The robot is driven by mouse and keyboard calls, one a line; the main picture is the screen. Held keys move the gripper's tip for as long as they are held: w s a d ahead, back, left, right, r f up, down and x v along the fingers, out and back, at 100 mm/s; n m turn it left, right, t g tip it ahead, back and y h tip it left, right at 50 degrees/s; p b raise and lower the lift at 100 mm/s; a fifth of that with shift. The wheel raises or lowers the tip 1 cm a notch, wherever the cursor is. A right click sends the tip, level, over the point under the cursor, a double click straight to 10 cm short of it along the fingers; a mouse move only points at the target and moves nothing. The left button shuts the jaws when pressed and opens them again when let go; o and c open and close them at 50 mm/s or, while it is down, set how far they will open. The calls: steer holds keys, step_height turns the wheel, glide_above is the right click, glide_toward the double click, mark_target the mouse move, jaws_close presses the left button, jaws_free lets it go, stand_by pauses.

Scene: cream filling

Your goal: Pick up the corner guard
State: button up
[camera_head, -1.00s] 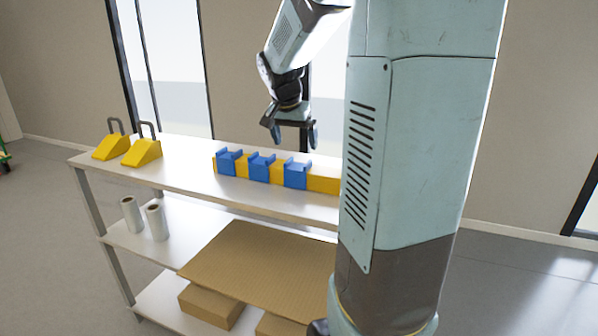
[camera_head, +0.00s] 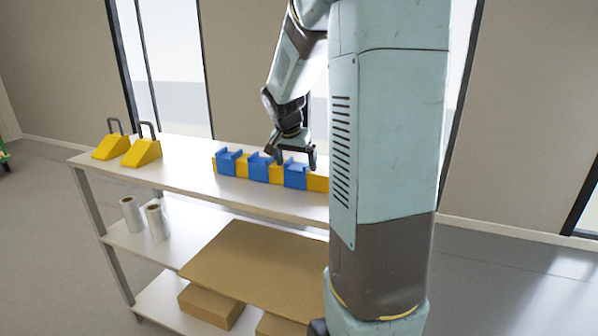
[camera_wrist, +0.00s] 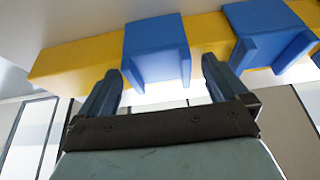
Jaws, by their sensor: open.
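Three blue angled pieces, which look like the corner guards, sit in a row on a yellow bar (camera_head: 317,184) on the top shelf: left (camera_head: 228,161), middle (camera_head: 259,166) and right (camera_head: 295,174). My gripper (camera_head: 292,158) is open and empty, pointing down just above the right guard. In the wrist view, my gripper (camera_wrist: 161,72) has its fingers apart, and one blue guard (camera_wrist: 155,38) shows between and beyond the fingertips. A second guard (camera_wrist: 262,28) lies to its right, behind the right fingertip. I cannot tell whether any finger touches a guard.
The white top shelf (camera_head: 190,178) also holds two yellow wedges with dark handles (camera_head: 110,146) at its left end. White rolls (camera_head: 131,214) stand on the middle shelf. A cardboard sheet (camera_head: 255,262) and boxes (camera_head: 210,305) are lower down. Bare shelf separates the wedges from the bar.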

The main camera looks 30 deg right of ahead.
mark_target(296, 168)
steer(key=shift+c, duration=0.3)
steer(key=c, duration=1)
steer(key=shift+r, duration=0.1)
steer(key=shift+r, duration=0.25)
step_height(296, 168, up, 2)
steer(key=shift+r, duration=0.25)
steer(key=s+a+r, duration=0.8)
steer(key=s+r, duration=0.1)
steer(key=s, duration=0.2)
steer(key=shift+s+r, duration=0.35)
steer(key=shift+r, duration=0.05)
steer(key=shift+d, duration=0.1)
